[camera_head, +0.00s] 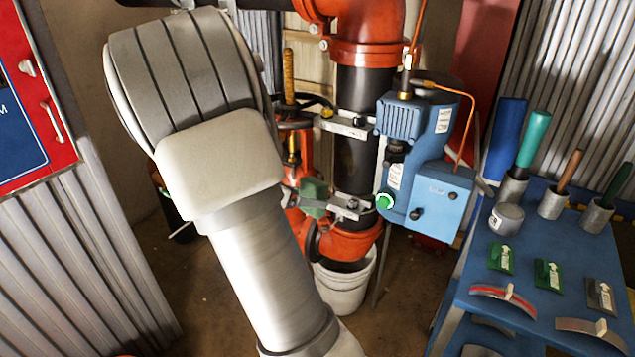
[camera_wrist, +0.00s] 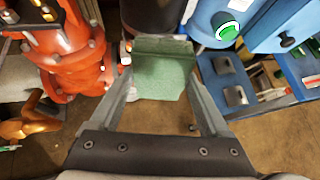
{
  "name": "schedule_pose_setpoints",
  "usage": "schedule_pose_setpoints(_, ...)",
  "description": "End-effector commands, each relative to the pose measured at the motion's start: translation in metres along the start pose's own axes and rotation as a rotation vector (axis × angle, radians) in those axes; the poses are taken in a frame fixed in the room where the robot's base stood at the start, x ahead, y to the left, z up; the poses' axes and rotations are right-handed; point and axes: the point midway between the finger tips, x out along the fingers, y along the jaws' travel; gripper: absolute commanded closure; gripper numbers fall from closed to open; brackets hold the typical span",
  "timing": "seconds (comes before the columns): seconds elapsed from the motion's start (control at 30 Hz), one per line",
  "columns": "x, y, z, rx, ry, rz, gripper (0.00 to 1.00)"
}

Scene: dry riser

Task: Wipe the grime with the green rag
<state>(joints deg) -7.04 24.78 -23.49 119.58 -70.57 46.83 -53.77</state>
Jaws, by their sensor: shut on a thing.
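The green rag (camera_wrist: 163,78) is a block-like green pad between the fingers of my gripper (camera_wrist: 162,66) in the wrist view. My gripper is shut on it. In the head view the rag (camera_head: 315,194) shows in front of the black pipe (camera_head: 357,160), left of the blue machine. I cannot tell whether the rag touches the pipe. In the head view my arm covers much of the left middle, and little of the gripper shows. I cannot make out the grime in either view; the rag and gripper may hide it.
The blue machine (camera_head: 425,130) with a green knob (camera_head: 384,201) is clamped beside the pipe. Orange flanges (camera_head: 350,243) and a white bucket (camera_head: 345,285) are below. A blue bench (camera_head: 535,275) at right holds several tools and cards.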

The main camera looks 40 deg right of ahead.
Motion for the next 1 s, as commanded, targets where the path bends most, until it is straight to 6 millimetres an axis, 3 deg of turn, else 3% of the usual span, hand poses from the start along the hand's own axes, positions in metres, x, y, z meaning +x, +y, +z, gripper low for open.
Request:
schedule_pose_setpoints(0.43,0.016,0.002,0.040,-0.092,-0.199,0.165,0.64)
schedule_pose_setpoints(0.7,0.020,0.004,0.049,-0.101,-0.226,0.187,0.64)
schedule_pose_setpoints(1.0,0.044,0.009,0.066,-0.099,-0.226,0.184,0.64)
